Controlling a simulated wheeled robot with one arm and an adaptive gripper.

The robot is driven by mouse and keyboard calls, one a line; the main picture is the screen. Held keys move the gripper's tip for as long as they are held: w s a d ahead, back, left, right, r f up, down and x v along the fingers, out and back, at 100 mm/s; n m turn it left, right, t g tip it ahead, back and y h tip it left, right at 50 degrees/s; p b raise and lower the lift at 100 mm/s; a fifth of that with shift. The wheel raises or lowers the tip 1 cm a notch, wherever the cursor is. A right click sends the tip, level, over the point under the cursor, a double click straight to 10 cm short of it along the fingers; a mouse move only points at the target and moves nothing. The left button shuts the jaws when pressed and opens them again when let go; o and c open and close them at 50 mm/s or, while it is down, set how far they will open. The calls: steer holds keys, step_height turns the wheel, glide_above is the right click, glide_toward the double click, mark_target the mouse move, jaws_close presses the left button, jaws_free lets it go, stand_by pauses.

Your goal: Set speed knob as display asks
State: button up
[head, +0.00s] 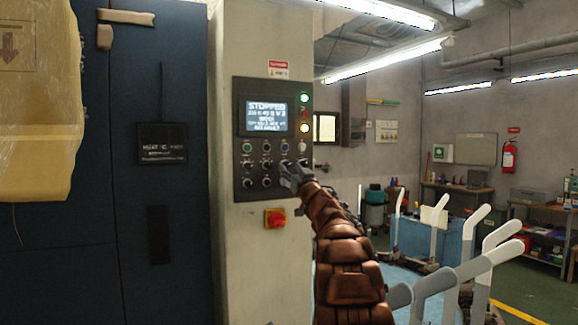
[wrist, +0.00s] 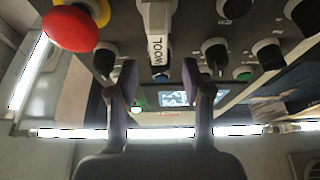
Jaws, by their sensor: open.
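The control panel (head: 238,135) is on a pale pillar in the head view. Its lit display (head: 266,116) reads "STOPPED" at the top with smaller, mostly unreadable lines below; it shows small in the wrist view (wrist: 175,98). Several dark knobs and buttons sit below it. I cannot tell which knob is for speed. My gripper (head: 293,174) is at the panel's lower right, hiding some controls. In the wrist view my gripper (wrist: 160,76) is open, its fingers apart.
A red emergency button (head: 276,218) sits below the panel and shows large in the wrist view (wrist: 70,28). Black knobs (wrist: 215,52) stand close beside the fingers. A dark blue cabinet (head: 150,230) is at left. Pale upright forms (head: 480,270) stand at right.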

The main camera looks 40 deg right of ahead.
steer(key=shift+x, duration=0.85)
jaws_close()
